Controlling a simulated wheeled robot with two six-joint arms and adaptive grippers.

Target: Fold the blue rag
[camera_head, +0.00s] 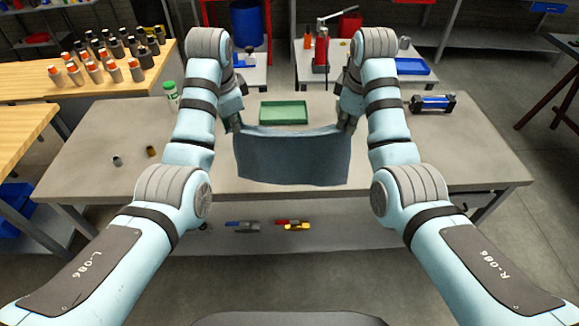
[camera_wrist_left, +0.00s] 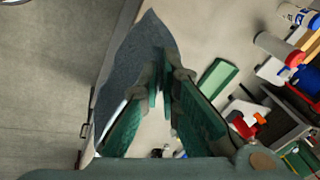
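The blue rag (camera_head: 292,157) is stretched between my two grippers and hangs at the near side of the grey table (camera_head: 420,165). Its top edge sags slightly in the middle. My left gripper (camera_head: 236,122) is shut on its upper left corner. My right gripper (camera_head: 347,122) is shut on its upper right corner, though the fingertips are small here. In the left wrist view the rag (camera_wrist_left: 130,65) spreads to the left from the closed fingertips (camera_wrist_left: 163,82).
A green tray (camera_head: 284,112) lies just behind the rag. A green-capped bottle (camera_head: 171,95) and two small cylinders (camera_head: 117,161) are on the left of the table, a blue cylinder device (camera_head: 432,103) on the right. Tools (camera_head: 293,225) lie on the lower shelf.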

